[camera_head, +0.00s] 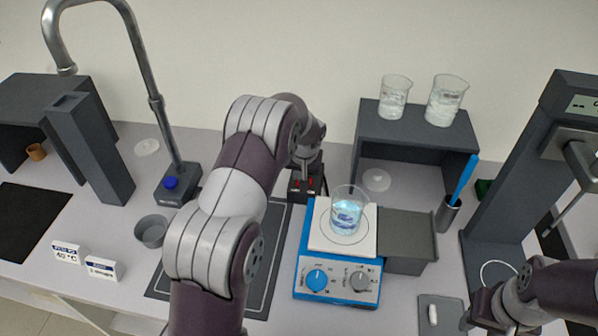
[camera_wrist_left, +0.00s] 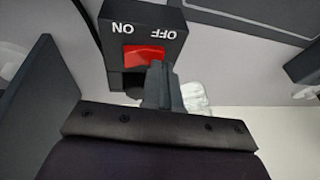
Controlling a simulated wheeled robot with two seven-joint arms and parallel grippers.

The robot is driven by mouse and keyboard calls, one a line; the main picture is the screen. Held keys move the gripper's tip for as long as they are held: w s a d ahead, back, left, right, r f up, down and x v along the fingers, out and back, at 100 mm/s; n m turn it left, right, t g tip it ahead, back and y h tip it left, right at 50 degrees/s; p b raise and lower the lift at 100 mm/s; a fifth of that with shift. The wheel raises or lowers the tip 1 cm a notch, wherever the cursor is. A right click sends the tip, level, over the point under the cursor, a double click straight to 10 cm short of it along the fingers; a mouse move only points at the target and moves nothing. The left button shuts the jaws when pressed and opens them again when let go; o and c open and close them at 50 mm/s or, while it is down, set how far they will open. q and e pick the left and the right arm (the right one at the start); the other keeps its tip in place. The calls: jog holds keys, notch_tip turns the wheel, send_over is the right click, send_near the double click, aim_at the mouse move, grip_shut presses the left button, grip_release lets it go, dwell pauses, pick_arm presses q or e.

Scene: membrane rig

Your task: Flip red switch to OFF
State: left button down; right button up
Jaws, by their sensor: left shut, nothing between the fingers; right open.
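The red switch (camera_wrist_left: 144,55) is a red rocker on a dark box (camera_wrist_left: 165,25) lettered ON and OFF, seen in the left wrist view. The letters appear upside down there, with OFF on the right. My left gripper (camera_wrist_left: 158,70) is shut and empty, its fingertips at the right, OFF-side end of the rocker. I cannot tell whether they touch it. In the head view the switch box (camera_head: 307,187) stands behind the stirrer, partly hidden by my left gripper (camera_head: 308,178). My right gripper (camera_head: 480,312) is at the lower right, mostly hidden by its own arm.
A blue-and-white stirrer (camera_head: 318,238) bearing a beaker of blue liquid (camera_head: 347,212) stands just in front of the switch box. A grey shelf (camera_head: 415,130) with two beakers is to the right. A tap (camera_head: 150,95) and small cup (camera_head: 151,232) are to the left.

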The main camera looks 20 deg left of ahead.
pick_arm(q)
jog(key=shift+w+d+r, duration=0.1)
jog(key=shift+d+r, duration=0.1)
jog(key=shift+d, duration=0.4)
pick_arm(e)
jog(key=shift+f, duration=0.15)
pick_arm(q)
notch_tip(320, 180, up, 5)
jog(key=p, duration=0.2)
jog(key=shift+a+p, duration=0.1)
jog(key=shift+p, duration=0.2)
jog(key=s+a+r+b, duration=0.1)
jog(key=s+r+b, duration=0.1)
jog(key=r, duration=0.6)
jog(key=shift+s+r, duration=0.15)
jog(key=shift+s, duration=0.5)
pick_arm(e)
jog(key=shift+d, duration=0.3)
pick_arm(q)
jog(key=shift+a+r, duration=0.1)
pick_arm(e)
jog(key=shift+r, duration=0.25)
